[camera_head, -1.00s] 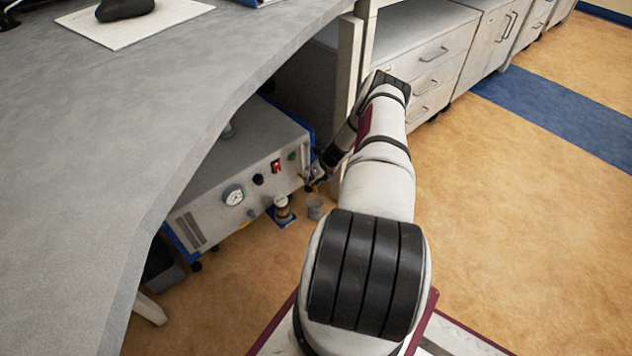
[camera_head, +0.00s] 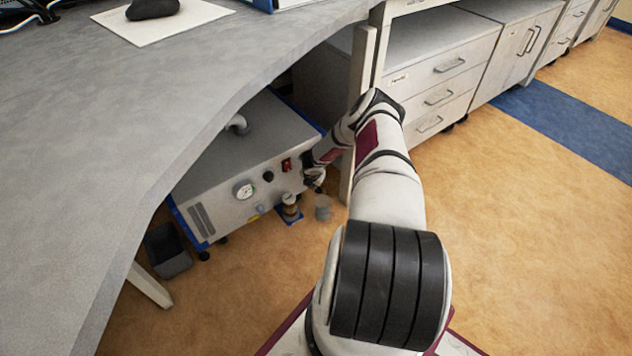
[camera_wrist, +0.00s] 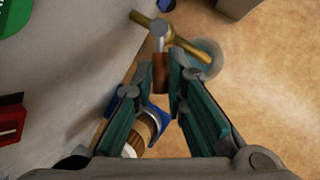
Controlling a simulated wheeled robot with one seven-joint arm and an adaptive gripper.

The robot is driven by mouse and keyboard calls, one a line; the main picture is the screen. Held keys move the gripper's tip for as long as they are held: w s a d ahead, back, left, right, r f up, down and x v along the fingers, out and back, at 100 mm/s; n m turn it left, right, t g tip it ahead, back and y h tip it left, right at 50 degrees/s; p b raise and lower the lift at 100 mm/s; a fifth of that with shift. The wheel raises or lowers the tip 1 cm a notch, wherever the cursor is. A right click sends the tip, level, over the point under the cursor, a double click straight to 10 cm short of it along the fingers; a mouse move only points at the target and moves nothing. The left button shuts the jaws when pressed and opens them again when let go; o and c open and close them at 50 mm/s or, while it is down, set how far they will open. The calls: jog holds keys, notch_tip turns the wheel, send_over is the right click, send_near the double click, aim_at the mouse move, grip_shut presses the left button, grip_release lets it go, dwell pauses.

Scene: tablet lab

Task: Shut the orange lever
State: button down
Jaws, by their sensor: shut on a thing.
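The orange lever (camera_wrist: 160,73) is a small orange-brown bar on a brass pipe fitting (camera_wrist: 186,41) in the wrist view. It lies between the fingertips of my gripper (camera_wrist: 161,80), which is shut on it. In the head view my gripper (camera_head: 315,178) is at the right end of the front of a grey machine (camera_head: 237,150). There the lever is too small and too covered by my gripper to make out.
The machine has a red switch (camera_head: 286,165) and a round gauge (camera_head: 244,190) and stands under a curved grey desk (camera_head: 110,130). A small brown-and-white jar (camera_head: 290,208) stands at its front. A desk leg (camera_head: 362,90) and drawers (camera_head: 440,80) are behind my arm.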

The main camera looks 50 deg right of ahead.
jog(key=shift+w+m+g+h+b, duration=0.2)
jog(key=shift+w+m+g, duration=0.2)
jog(key=shift+m, duration=0.65)
jog(key=shift+w+m+g+h+b, duration=0.15)
jog(key=shift+w+m+g, duration=0.3)
jog(key=shift+m, duration=0.55)
jog(key=shift+w+m+g+h+b, duration=0.1)
jog(key=shift+w+m+g+h, duration=0.25)
jog(key=shift+m, duration=0.7)
jog(key=shift+w+r, duration=0.1)
jog(key=c, duration=1.6)
grip_release()
jog(key=shift+a, duration=0.1)
jog(key=v, duration=1.2)
